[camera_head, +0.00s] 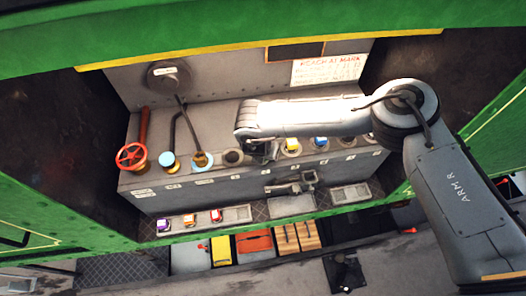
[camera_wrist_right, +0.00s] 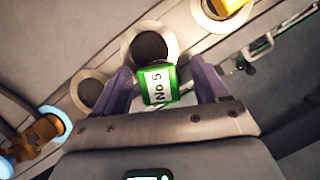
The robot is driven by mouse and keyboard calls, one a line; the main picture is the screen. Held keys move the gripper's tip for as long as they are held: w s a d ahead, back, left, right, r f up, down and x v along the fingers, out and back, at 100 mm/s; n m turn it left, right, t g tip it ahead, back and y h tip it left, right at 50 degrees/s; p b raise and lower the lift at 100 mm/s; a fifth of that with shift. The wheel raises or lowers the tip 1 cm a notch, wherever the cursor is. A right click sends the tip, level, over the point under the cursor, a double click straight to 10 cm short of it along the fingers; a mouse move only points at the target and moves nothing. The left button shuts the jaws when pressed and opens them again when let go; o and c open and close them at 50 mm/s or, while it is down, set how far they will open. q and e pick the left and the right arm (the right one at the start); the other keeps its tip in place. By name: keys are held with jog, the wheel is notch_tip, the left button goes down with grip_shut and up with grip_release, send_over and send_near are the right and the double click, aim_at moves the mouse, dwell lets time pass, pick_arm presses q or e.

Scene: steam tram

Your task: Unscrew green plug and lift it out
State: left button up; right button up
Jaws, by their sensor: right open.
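The green plug (camera_wrist_right: 158,86), with a white "No 5" label, is in the middle of the right wrist view. My right gripper (camera_wrist_right: 162,72) is open, with one finger on each side of the plug. Gaps show between the fingers and the plug. A round dark opening in a pale ring (camera_wrist_right: 151,44) lies just beyond the plug, and I cannot tell how the plug sits in it. In the head view my right wrist and gripper (camera_head: 268,149) are over the row of sockets and hide the plug. My left gripper is not in view.
A yellow plug (camera_wrist_right: 232,5) sits in a ring nearby, and an empty hole (camera_wrist_right: 90,92) is on the other side. A brass fitting (camera_head: 202,160) and a red handwheel (camera_head: 131,156) stand left on the bench. Small colored blocks (camera_head: 190,219) lie in a tray below.

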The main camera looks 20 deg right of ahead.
grip_shut()
jog(key=shift+f+n+y+b, duration=0.1)
jog(key=shift+n+y+b, duration=0.4)
jog(key=shift+n, duration=0.7)
jog(key=shift+n+t+b, duration=0.35)
jog(key=shift+n+t, duration=0.05)
jog(key=shift+n, duration=0.4)
jog(key=shift+r, duration=0.3)
jog(key=shift+r+p, duration=1)
jog(key=shift+r, duration=0.1)
jog(key=shift+r+p, duration=1.5)
jog(key=shift+r, duration=1)
jog(key=shift+f, duration=0.1)
